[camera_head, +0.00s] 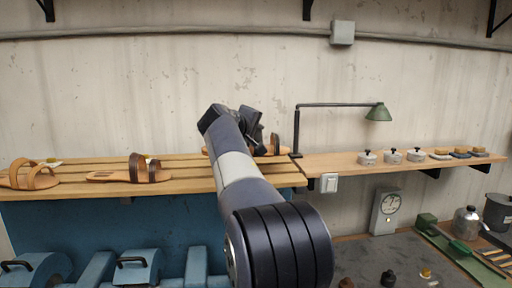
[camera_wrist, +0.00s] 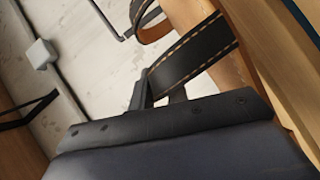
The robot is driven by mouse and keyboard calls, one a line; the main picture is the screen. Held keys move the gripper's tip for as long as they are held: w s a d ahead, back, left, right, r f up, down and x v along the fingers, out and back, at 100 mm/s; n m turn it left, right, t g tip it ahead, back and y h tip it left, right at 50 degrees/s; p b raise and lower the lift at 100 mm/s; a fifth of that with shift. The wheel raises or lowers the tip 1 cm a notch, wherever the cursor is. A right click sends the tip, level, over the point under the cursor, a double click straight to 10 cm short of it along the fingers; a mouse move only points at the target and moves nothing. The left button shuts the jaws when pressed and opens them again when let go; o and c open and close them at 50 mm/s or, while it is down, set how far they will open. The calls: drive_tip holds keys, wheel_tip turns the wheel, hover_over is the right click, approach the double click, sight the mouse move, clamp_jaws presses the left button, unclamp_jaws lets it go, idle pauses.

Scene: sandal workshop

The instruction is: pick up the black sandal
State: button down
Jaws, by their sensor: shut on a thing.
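The black sandal shows in the wrist view as a black strap (camera_wrist: 195,52) with orange stitching above a tan sole. In the head view its tan and dark end (camera_head: 273,146) shows just right of my gripper (camera_head: 256,134), at the right end of the slatted shelf. My arm hides much of it there. My gripper also shows in the wrist view (camera_wrist: 150,93), shut on the black strap. Whether the sole touches the shelf I cannot tell.
A sandal with dark brown straps (camera_head: 132,172) and a tan-strapped sandal (camera_head: 30,175) lie on the slatted shelf (camera_head: 75,183) to the left. A green desk lamp (camera_head: 378,112) stands close on the right. Several small lidded pots line the right shelf (camera_head: 328,166).

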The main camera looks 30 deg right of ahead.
wheel_tip(320, 180, up, 12)
drive_tip(key=shift+f, duration=0.2)
idle(0.4)
idle(0.4)
drive_tip(key=c, duration=1.9)
unclamp_jaws()
drive_tip(key=shift+c, duration=0.2)
drive_tip(key=shift+r, duration=0.1)
clamp_jaws()
